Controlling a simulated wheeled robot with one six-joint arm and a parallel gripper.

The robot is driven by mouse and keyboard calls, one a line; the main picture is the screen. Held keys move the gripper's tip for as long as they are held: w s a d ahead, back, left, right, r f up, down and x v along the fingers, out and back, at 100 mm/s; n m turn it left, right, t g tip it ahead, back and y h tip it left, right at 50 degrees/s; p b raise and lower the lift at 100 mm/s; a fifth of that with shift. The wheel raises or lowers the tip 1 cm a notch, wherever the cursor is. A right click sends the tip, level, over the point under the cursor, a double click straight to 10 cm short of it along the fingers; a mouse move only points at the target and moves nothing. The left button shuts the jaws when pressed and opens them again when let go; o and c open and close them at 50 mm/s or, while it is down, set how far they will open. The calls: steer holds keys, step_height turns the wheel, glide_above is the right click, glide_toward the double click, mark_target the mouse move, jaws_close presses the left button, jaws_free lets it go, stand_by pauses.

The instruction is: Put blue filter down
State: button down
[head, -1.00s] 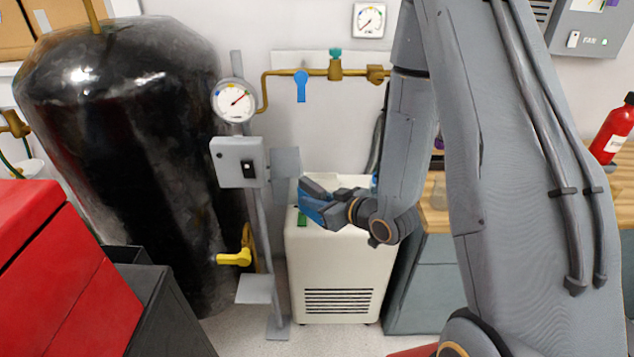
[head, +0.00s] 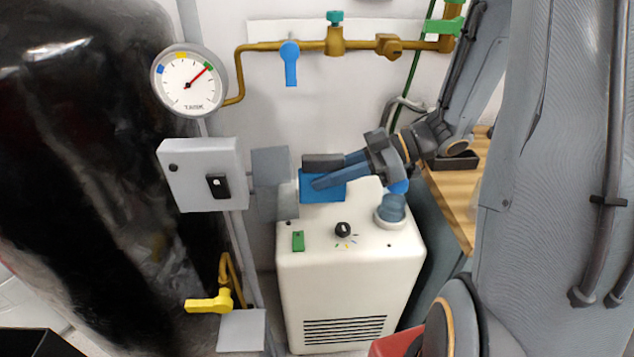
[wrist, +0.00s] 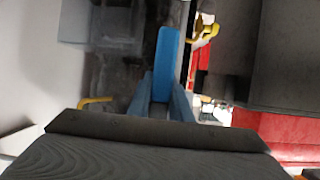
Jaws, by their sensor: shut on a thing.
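The blue filter (head: 323,195) is a flat blue plate. My gripper (head: 320,173) is shut on it and holds it over the back left of the white cabinet's top (head: 365,240), beside the grey plate on the post. I cannot tell whether the filter touches the cabinet. In the wrist view the filter (wrist: 166,60) stands edge-on between my blue fingers (wrist: 162,100).
A grey switch box (head: 200,160) and a round gauge (head: 188,85) on a post stand left of the cabinet. The cabinet top carries a black knob (head: 343,229), a green switch (head: 298,241) and a bluish cup (head: 392,208). A wooden counter (head: 455,195) is at right.

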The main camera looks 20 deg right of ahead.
steer(key=w+d, duration=0.3)
steer(key=w, duration=1.4)
steer(key=shift+s+f, duration=0.2)
steer(key=shift+f, duration=2.8)
steer(key=shift+s+f, duration=0.15)
steer(key=shift+f, duration=2.85)
steer(key=shift+f, duration=0.2)
steer(key=c, duration=1.6)
jaws_free()
